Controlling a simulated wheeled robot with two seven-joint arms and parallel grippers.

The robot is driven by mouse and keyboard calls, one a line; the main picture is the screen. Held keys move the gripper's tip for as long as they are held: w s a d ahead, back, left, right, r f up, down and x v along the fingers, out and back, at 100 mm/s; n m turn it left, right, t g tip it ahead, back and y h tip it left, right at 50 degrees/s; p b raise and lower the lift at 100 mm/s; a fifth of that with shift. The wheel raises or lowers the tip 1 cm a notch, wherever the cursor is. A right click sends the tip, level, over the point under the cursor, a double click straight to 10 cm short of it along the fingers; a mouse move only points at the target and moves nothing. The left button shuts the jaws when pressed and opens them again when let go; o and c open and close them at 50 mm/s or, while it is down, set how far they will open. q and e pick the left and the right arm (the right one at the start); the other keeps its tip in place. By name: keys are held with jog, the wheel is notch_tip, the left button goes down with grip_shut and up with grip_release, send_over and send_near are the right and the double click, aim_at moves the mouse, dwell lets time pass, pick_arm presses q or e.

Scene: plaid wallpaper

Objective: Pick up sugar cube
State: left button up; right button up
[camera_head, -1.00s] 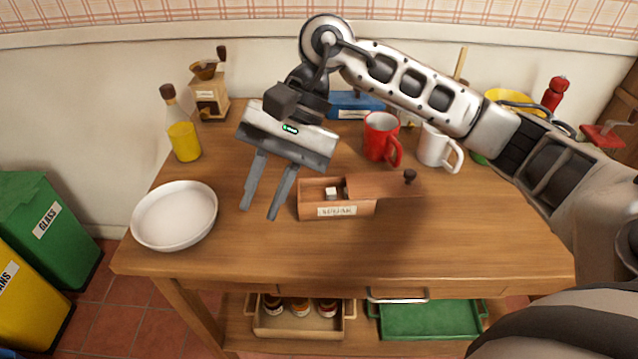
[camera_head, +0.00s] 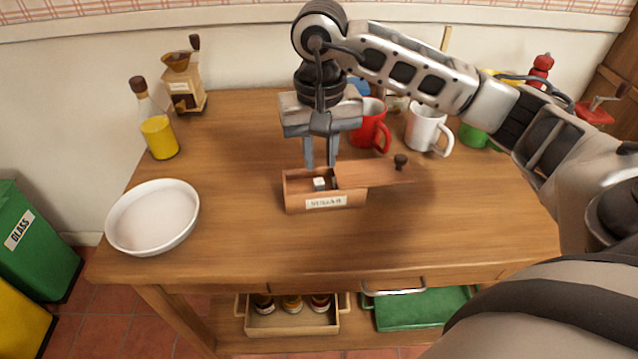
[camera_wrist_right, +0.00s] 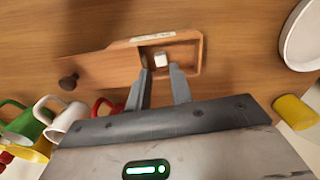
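The sugar box (camera_head: 298,194) is a small wooden box with a label on its front, standing on the table (camera_head: 240,240). Its lid (camera_head: 372,174), with a dark knob, is slid to the right, so the left part is open. A white sugar cube (camera_head: 319,183) lies inside the open part; it also shows in the right wrist view (camera_wrist_right: 160,59). My right gripper (camera_head: 320,163) points down above the box's back edge, its fingers apart and empty. In the wrist view its fingertips (camera_wrist_right: 160,68) appear just short of the cube. My left gripper is not in view.
A white bowl (camera_head: 152,216) stands left of the box. A yellow bottle (camera_head: 158,137) and a coffee grinder (camera_head: 184,88) are at the back left. A red mug (camera_head: 370,127) and a white mug (camera_head: 423,127) stand behind the box. The table's front is clear.

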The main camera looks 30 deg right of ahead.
aim_at(319, 181)
jog(key=shift+w+d+f, duration=0.1)
jog(key=shift+w+f, duration=0.05)
jog(key=shift+f, duration=1.2)
jog(key=shift+w+f, duration=0.1)
jog(key=shift+f, duration=1.25)
grip_shut()
